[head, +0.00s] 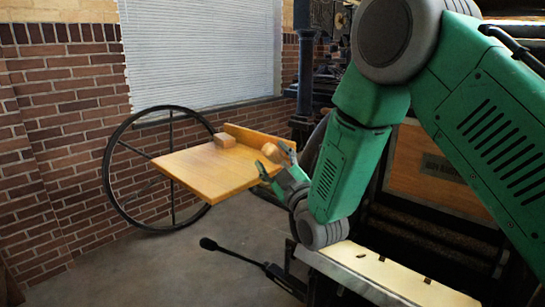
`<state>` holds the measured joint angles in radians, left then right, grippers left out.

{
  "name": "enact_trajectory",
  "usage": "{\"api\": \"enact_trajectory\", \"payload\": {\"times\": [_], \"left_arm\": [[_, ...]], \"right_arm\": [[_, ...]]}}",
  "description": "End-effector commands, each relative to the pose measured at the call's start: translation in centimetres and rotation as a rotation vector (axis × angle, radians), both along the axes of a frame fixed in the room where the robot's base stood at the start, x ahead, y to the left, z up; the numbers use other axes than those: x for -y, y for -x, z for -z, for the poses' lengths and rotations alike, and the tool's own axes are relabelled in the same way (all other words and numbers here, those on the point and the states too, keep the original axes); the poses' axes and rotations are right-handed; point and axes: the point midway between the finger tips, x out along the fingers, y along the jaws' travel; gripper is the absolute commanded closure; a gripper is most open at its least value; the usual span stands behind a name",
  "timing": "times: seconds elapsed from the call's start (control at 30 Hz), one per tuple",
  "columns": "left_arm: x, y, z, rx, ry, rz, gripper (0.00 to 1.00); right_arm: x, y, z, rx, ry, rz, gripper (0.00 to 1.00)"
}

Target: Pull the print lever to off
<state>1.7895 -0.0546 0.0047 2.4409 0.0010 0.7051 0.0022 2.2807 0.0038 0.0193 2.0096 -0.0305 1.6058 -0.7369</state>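A black lever (240,257) with a dark knob (208,244) at its left end sticks out low from the press, over the floor; I take it to be the print lever. My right gripper (268,162) is above and to the right of the knob, clear of the lever, at the right edge of a wooden board. Its fingers look apart, with nothing clearly held between them. A small rounded wooden piece (288,153) shows just beside the fingers; I cannot tell whether they touch it. My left gripper is not in view.
The wooden board (200,172) carries a small wooden block (225,140). A large spoked wheel (110,180) stands behind it by the brick wall (60,130). A pale press bed (385,275) is at lower right. The floor left of the lever is clear.

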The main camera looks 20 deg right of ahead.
Motion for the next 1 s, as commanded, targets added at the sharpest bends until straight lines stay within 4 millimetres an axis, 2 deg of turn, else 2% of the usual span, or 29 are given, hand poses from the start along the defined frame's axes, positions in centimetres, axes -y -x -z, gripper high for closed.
{"api": "enact_trajectory", "payload": {"times": [0.17,0.27,0.7,0.83,1.0], "left_arm": [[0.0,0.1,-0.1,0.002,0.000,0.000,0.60],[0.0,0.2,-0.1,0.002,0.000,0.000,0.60],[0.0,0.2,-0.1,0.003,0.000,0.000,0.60],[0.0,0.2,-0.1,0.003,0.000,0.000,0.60],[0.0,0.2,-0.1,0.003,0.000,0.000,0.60]], "right_arm": [[0.0,0.1,-0.2,0.005,0.000,0.001,0.49],[0.1,0.8,0.1,0.003,0.000,0.001,0.49],[0.4,8.9,3.0,-0.003,0.000,0.001,0.49],[0.5,10.5,3.5,-0.002,0.000,0.001,0.49],[0.5,11.4,3.7,0.001,0.000,0.001,0.49]]}}
